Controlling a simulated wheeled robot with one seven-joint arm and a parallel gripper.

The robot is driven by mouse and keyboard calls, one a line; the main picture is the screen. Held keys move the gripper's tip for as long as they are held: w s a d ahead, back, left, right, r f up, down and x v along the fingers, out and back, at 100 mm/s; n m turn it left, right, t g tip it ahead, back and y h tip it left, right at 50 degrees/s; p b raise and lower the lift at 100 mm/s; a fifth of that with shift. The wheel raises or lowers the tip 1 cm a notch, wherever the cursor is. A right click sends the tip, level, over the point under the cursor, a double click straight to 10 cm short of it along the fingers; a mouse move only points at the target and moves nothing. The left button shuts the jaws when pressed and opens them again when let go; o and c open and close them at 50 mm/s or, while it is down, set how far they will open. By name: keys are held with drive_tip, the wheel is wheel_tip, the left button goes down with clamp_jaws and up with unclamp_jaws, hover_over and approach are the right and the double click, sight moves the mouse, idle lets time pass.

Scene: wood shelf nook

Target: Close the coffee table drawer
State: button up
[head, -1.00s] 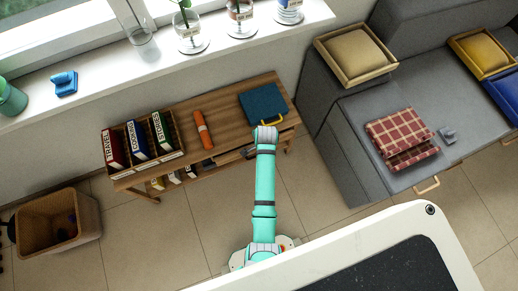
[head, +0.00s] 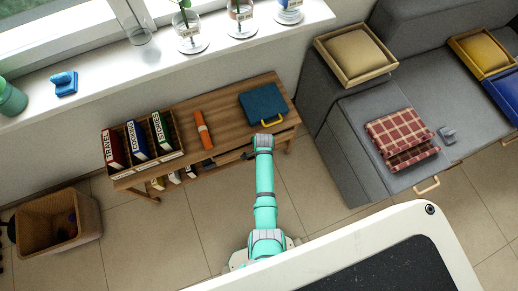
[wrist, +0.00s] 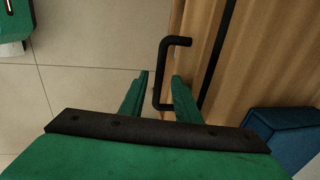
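The wooden coffee table (head: 226,120) stands against the wall under the window sill in the head view. In the wrist view, its drawer front (wrist: 192,20) carries a black bar handle (wrist: 159,72). A narrow dark gap runs between the drawer front and the tabletop; I cannot tell how far out the drawer is. My gripper (wrist: 161,76) is open, with one green finger on each side of the handle. I cannot tell whether either finger touches it. In the head view my arm reaches the table's front edge, and its fingers are not clear there.
A blue case (head: 263,103), an orange rolled item (head: 203,130) and a book rack (head: 171,153) are on the table. A grey sofa (head: 344,163) stands to the right. A woven basket (head: 58,222) stands at left.

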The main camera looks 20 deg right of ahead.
clamp_jaws()
drive_tip(key=shift+w, duration=1.75)
unclamp_jaws()
drive_tip(key=shift+w, duration=0.1)
drive_tip(key=shift+r, duration=0.1)
wheel_tip(320, 180, up, 10)
drive_tip(key=s, duration=0.2)
drive_tip(key=shift+r, duration=0.2)
drive_tip(key=shift+s, duration=0.1)
